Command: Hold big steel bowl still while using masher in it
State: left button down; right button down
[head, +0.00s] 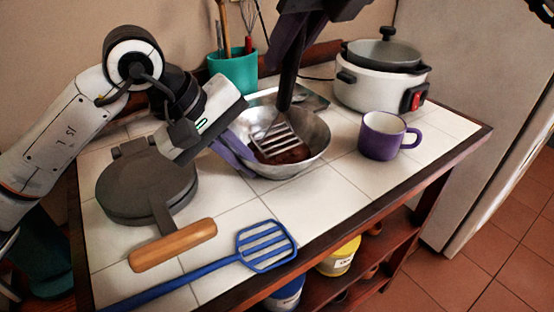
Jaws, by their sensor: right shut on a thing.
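The big steel bowl (317,140) stands upright on the white tiled counter, with a dark reddish-brown mass (292,156) inside. The masher (274,138) stands tilted in the bowl, its slatted metal head at the mass and its dark handle going up. My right gripper (287,50) comes down from the top edge and is shut on the masher's handle. My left gripper (235,153) is at the bowl's left rim, its purple fingers against or just beside the wall. The gap between those fingers is hidden, so I cannot tell whether they grip the rim.
A dark round waffle iron (140,187) with a wooden handle (173,245) sits left, below my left arm. A blue slotted spatula (266,245) lies in front. A purple mug (380,137) and white cooker (372,90) stand right. A teal utensil holder (236,70) is behind.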

jog(key=shift+f, duration=1.45)
jog(key=shift+r, duration=1.65)
jog(key=shift+f, duration=0.15)
jog(key=shift+f, duration=1.5)
jog(key=shift+f, duration=0.1)
